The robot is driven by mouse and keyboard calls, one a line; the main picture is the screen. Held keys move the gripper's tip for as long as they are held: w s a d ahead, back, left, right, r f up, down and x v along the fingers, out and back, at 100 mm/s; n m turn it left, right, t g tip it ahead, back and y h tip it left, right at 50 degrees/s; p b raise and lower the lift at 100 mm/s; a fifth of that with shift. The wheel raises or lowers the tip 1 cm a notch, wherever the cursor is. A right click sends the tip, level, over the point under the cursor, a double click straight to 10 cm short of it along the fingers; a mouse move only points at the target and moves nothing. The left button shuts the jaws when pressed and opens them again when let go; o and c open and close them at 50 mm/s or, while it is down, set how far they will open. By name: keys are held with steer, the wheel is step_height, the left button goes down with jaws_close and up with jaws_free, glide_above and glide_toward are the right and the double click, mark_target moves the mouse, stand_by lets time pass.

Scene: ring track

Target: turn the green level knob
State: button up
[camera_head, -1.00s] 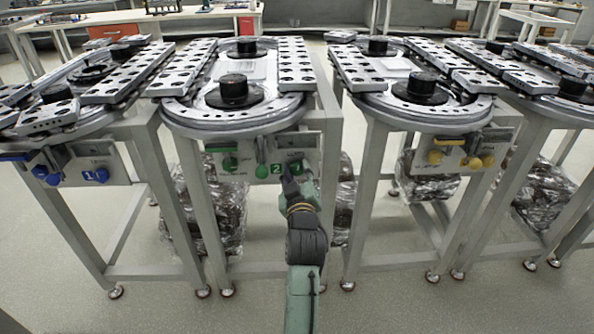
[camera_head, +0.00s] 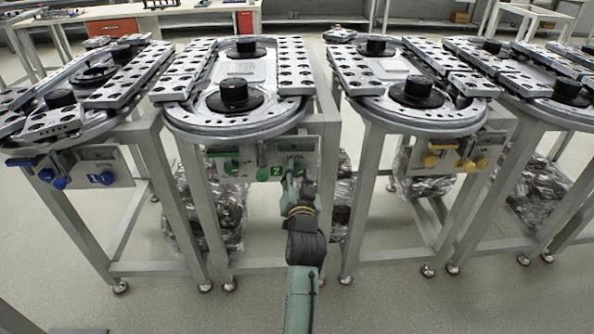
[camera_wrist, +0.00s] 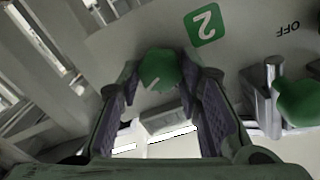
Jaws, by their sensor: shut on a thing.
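The green level knob (camera_wrist: 160,68) stands between the fingers of my gripper (camera_wrist: 162,88) in the wrist view, with one finger pad against each side. My gripper is shut on it. In the head view my gripper (camera_head: 291,182) is at the right end of the green-marked panel (camera_head: 248,175) and partly hides the knob there. A second green knob (camera_wrist: 298,100) with a grey stem is to the right in the wrist view, apart from the fingers. A green "2" label (camera_wrist: 205,25) appears upside down there, and "OFF" is printed near the second knob.
A ring track (camera_head: 205,121) lies above the panel on a grey frame. A table leg (camera_head: 358,215) stands right of my arm. Blue knobs (camera_head: 105,178) and yellow knobs (camera_head: 430,160) are on the neighbouring panels. Wrapped bundles (camera_head: 215,215) are beneath. The front floor is open.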

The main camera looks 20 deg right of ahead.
steer(key=m+p, duration=0.2)
steer(key=m, duration=0.2)
steer(key=shift+m, duration=0.4)
stand_by(0.4)
steer(key=o, duration=1.1)
steer(key=shift+o, duration=0.2)
steer(key=v, duration=0.7)
steer(key=shift+s, duration=0.3)
